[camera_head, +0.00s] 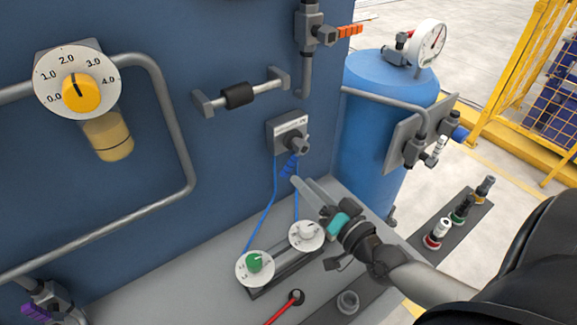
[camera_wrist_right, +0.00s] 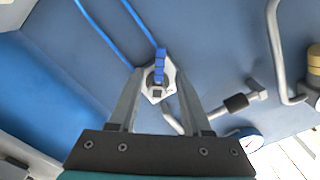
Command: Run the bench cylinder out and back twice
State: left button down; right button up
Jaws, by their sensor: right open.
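A grey valve block (camera_head: 289,135) with a dark lever knob (camera_head: 299,145) is fixed to the blue panel. Blue tubes (camera_head: 273,205) run from its blue fittings down to the bench, where a dial with a green knob (camera_head: 254,264) and one with a white knob (camera_head: 306,235) sit by a grey bar. I cannot tell for sure which part is the bench cylinder. My right gripper (camera_head: 304,182) is open and empty, its fingers pointing at the panel just below the valve block. In the right wrist view the valve block (camera_wrist_right: 157,85) shows between the open fingers (camera_wrist_right: 158,72). My left gripper is out of view.
A blue tank (camera_head: 388,85) with a gauge (camera_head: 427,42) stands right of the panel. A black roller (camera_head: 238,95) sits between brackets. A regulator with a yellow knob (camera_head: 80,92) and a bent pipe (camera_head: 175,125) are at left.

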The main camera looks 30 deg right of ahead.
aim_at(290, 169)
jog(key=shift+w+a, duration=0.15)
jog(key=shift+w, duration=1.65)
jog(key=shift+w+a, duration=0.15)
jog(key=shift+w, duration=1.6)
jog(key=shift+c, duration=0.3)
grip_shut()
